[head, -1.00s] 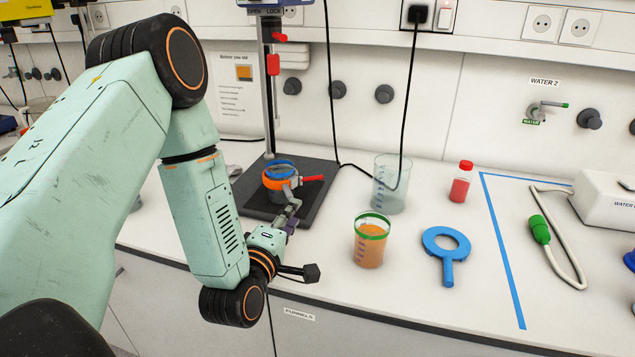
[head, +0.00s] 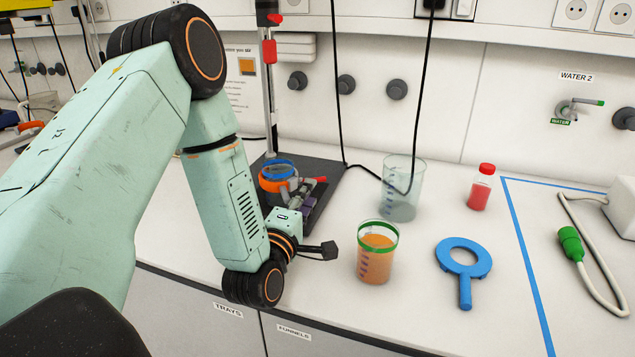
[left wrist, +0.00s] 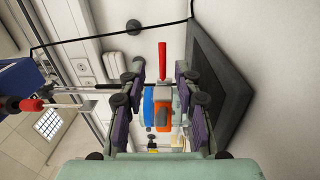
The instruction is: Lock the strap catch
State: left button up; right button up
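The strap catch is an orange band (head: 272,184) around a cup with a blue rim (head: 279,168), on the dark stand base (head: 325,168). Its red lever (head: 321,179) points right and is partly covered by my left gripper (head: 306,190). In the left wrist view, the red lever (left wrist: 162,62) stands up between the two fingers of the left gripper (left wrist: 160,92), with the orange catch body (left wrist: 163,115) and blue part (left wrist: 148,105) below it. The fingers are apart, with visible gaps on both sides. Contact with the lever cannot be told. My right gripper is not in view.
An orange juice beaker (head: 375,262), clear beaker (head: 402,205), red-capped bottle (head: 480,188) and blue ring tool (head: 465,288) stand or lie right of my gripper. The stand's post (head: 270,90) rises behind the cup. Cables hang behind.

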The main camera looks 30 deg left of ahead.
pick_arm(q)
jog(key=x, duration=0.4)
jog(key=shift+w+a+f, duration=0.1)
jog(key=shift+a+f, duration=0.2)
jog(key=shift+a, duration=0.15)
jog(key=shift+w, duration=0.35)
jog(key=shift+w+d+r, duration=0.2)
jog(key=shift+r, duration=0.05)
jog(key=shift+a, duration=0.15)
jog(key=shift+w+a+f, duration=0.15)
jog(key=shift+c, duration=1.1)
jog(key=shift+d, duration=0.25)
jog(key=c, duration=0.4)
jog(key=shift+a, duration=0.15)
grip_shut()
